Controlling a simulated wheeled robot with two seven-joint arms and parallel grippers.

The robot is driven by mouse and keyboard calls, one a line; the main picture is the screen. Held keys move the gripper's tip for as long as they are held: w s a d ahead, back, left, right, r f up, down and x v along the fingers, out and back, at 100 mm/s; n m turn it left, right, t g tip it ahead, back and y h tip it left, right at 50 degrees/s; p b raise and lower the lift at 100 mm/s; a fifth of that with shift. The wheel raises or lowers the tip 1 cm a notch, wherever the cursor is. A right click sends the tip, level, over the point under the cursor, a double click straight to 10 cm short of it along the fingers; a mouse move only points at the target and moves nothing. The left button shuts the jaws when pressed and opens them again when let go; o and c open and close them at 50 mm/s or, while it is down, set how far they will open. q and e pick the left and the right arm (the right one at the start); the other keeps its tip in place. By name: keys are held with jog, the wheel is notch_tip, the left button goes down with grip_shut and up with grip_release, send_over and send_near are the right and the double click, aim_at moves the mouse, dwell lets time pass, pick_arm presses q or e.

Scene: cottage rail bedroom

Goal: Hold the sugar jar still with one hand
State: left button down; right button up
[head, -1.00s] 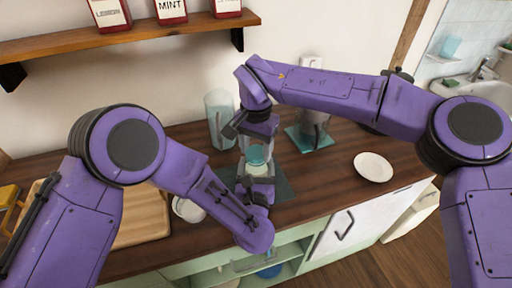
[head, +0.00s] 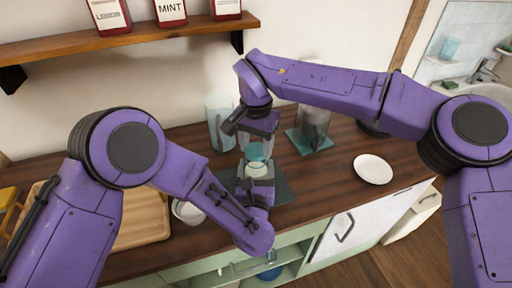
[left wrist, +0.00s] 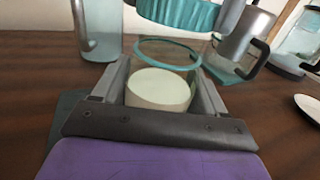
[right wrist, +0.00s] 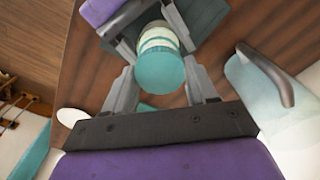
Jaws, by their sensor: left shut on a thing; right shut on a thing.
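The sugar jar (left wrist: 158,90) is clear glass with a teal rim and pale sugar inside, upright on a dark mat (head: 283,187). It also shows in the head view (head: 257,169). My left gripper (left wrist: 160,92) is shut on the jar, one finger on each side. The ribbed teal lid (left wrist: 180,12) is above the jar, with a gap between it and the rim. My right gripper (right wrist: 161,80) is shut on the lid (right wrist: 160,72), from above. In the right wrist view the lid hides part of the jar.
A tall glass container (head: 220,122) stands behind on the left. A grey metal jug (head: 313,124) stands on a teal mat at the back right. A white plate (head: 373,169) lies farther right. A wooden tray (head: 140,222) and a white bowl (head: 188,211) are at the left.

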aim_at(256, 150)
jog(key=shift+r, duration=0.3)
jog(key=shift+r, duration=2)
pick_arm(q)
grip_release()
